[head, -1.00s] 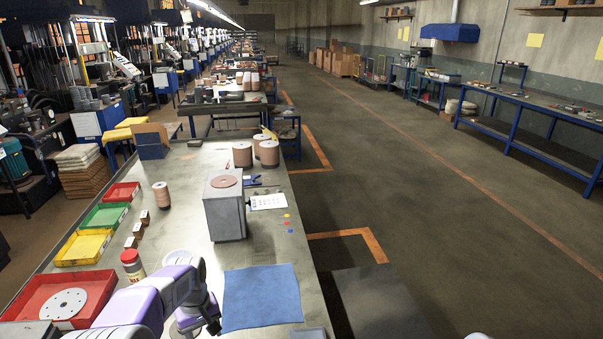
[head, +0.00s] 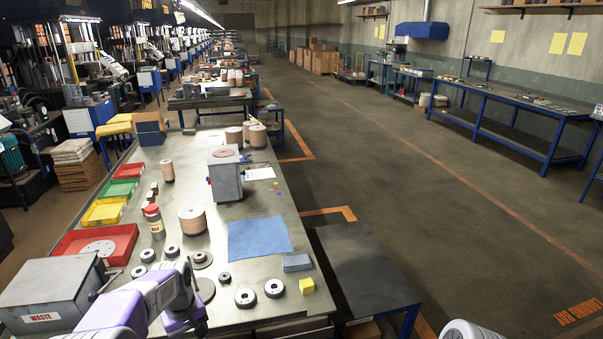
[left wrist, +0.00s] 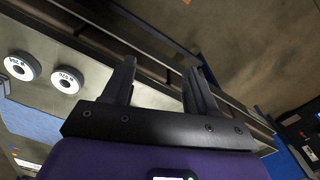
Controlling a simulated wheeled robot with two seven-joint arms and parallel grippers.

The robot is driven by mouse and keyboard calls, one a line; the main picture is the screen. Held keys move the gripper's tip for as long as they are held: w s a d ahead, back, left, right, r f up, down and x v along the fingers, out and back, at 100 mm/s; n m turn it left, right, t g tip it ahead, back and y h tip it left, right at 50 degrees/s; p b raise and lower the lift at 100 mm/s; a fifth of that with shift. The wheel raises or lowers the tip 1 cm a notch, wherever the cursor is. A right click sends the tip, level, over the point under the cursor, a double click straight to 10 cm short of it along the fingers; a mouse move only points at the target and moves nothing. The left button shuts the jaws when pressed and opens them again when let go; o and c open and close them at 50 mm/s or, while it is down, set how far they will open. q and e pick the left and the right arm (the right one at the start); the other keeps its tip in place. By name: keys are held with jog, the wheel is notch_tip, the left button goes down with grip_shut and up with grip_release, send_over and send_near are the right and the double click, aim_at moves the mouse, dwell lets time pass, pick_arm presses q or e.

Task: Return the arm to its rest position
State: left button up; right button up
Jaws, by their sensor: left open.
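My left gripper (left wrist: 157,75) shows in the left wrist view with its two dark fingers apart and nothing between them. In the head view my purple and white left arm comes in at the bottom left, over the near end of the bench (head: 233,262). My right gripper is in neither view.
Several small discs (head: 245,297) lie near the arm, beside a yellow block (head: 307,286) and a blue cloth (head: 258,238). A grey waste box (head: 48,285) stands left. A dark low platform (head: 365,270) stands right of the bench. The aisle floor is open.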

pick_arm(q)
notch_tip(320, 180, down, 9)
jog(key=d+m, duration=0.1)
jog(key=d, duration=0.2)
jog(key=s+d+f+m+h, duration=0.1)
jog(key=s+d+f, duration=0.3)
jog(key=s+f, duration=0.3)
jog(key=s+d+f+m+h, duration=0.2)
jog(key=s+d+f, duration=0.25)
jog(key=f, duration=0.45)
jog(key=s+d+f+h, duration=0.1)
jog(key=s+d, duration=0.4)
jog(key=s, duration=0.3)
jog(key=shift+s+d+f+m, duration=0.25)
jog(key=shift+d+f+m, duration=0.05)
jog(key=shift+d+f, duration=0.1)
